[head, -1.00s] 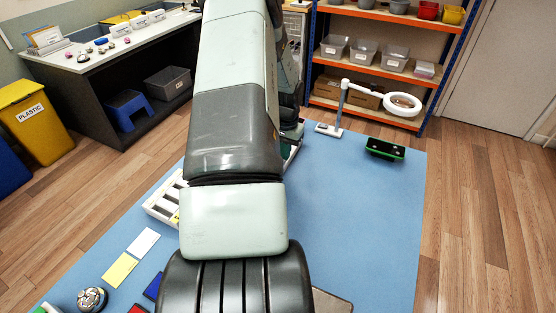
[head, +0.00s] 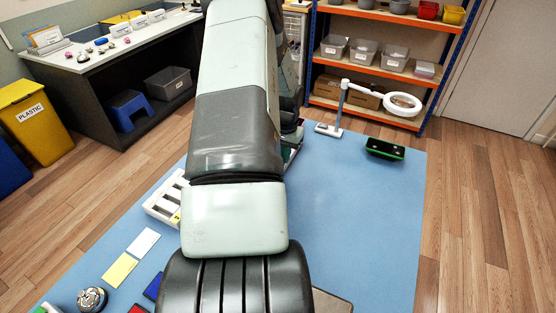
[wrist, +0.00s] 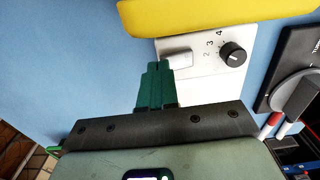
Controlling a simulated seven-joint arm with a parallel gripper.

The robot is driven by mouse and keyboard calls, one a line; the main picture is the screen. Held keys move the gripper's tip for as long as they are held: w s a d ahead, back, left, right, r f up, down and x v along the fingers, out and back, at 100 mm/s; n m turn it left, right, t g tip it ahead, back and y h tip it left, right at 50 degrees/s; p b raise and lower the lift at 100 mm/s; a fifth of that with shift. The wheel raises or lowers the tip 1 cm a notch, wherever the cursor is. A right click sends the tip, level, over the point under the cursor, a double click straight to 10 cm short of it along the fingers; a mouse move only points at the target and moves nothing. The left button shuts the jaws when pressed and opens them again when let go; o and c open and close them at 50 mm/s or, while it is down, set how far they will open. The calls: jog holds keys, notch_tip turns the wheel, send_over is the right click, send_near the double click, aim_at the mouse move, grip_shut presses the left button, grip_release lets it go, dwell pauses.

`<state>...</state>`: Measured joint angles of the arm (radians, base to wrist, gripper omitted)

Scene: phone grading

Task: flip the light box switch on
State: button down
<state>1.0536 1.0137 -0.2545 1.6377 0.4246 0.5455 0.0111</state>
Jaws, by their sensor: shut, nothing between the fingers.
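In the wrist view, a white panel (wrist: 204,90) carries a pale switch-like block (wrist: 177,58) and a black knob (wrist: 232,54) with printed numbers beside it. I take this panel to be the light box's control end. My gripper (wrist: 158,68) has green fingers, shut together and empty. The fingertips are at the lower left of the pale block, very close to it; I cannot tell whether they touch. The fingers hide part of the panel's left side. The switch's on or off position cannot be told. In the head view my own arm hides the switch and most of the gripper.
A yellow object (wrist: 210,14) lies just beyond the panel. A dark device with a dial (wrist: 292,88) lies to the right. In the head view, a white slotted tray (head: 160,207) is left of my arm. The blue mat (head: 350,220) is clear at right, near a ring lamp (head: 343,100).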

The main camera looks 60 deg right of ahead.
jog(key=shift+f, duration=0.35)
notch_tip(320, 180, up, 7)
dwell(0.9)
dwell(0.5)
